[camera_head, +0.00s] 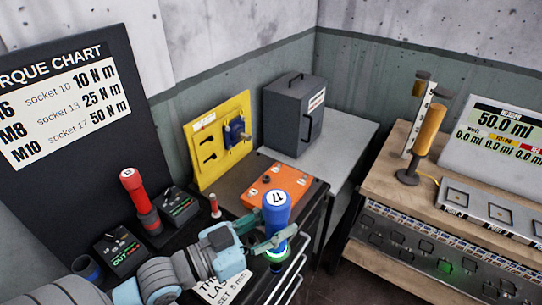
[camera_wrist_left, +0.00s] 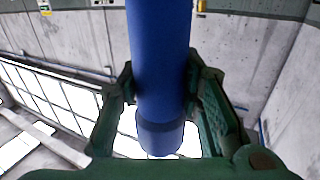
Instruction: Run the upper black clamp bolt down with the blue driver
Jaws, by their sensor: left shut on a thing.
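The blue driver (camera_head: 277,208), marked 17 on its cap, stands nearly upright in my left gripper (camera_head: 272,240) at the front edge of the dark bench. In the left wrist view the blue driver (camera_wrist_left: 160,70) lies between the two green fingers of my left gripper (camera_wrist_left: 161,88), which are shut on it. Small black bolt-like parts (camera_head: 208,142) show on the panel, one above another; I cannot tell which is the clamp bolt. The driver is apart from the panel. My right gripper is not in view.
An orange block (camera_head: 284,186) lies on the bench between driver and panel. A red driver (camera_head: 135,183) stands at left near dark boxes (camera_head: 179,205). A small red-topped part (camera_head: 214,205) stands nearby. A grey cabinet (camera_head: 293,115) is behind. A wooden bench (camera_head: 380,187) is at right.

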